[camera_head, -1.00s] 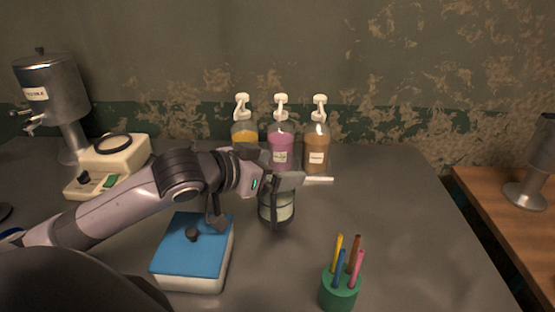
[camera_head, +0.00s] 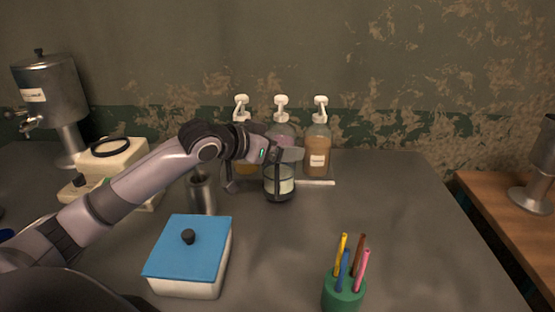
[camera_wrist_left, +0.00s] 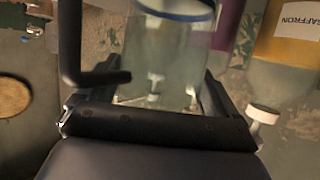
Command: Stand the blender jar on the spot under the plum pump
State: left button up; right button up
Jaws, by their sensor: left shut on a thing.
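The gripper hides the jar's upper part in the head view. In the left wrist view the jar (camera_wrist_left: 165,50) fills the middle, with a blue rim. The plum pump bottle (camera_head: 281,133) stands in the middle of the row, partly hidden behind my gripper. I cannot tell whether the jar touches the table. My right gripper is not in view.
A saffron bottle (camera_wrist_left: 290,38) and a brown bottle (camera_head: 317,152) flank the plum one. A white strip (camera_head: 318,183) lies in front. A steel cup (camera_head: 201,194), blue-lidded box (camera_head: 190,252), cream blender base (camera_head: 112,160), metal dispenser (camera_head: 52,92) and green pen holder (camera_head: 343,292) stand around.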

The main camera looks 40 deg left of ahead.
pick_arm(q)
jog(key=shift+f+b, duration=0.5)
jog(key=shift+f, duration=0.2)
jog(key=shift+f+b, duration=0.3)
jog(key=shift+b, duration=0.2)
jog(key=shift+r, duration=0.1)
jog(key=o, duration=1.4)
jog(key=shift+f, duration=0.25)
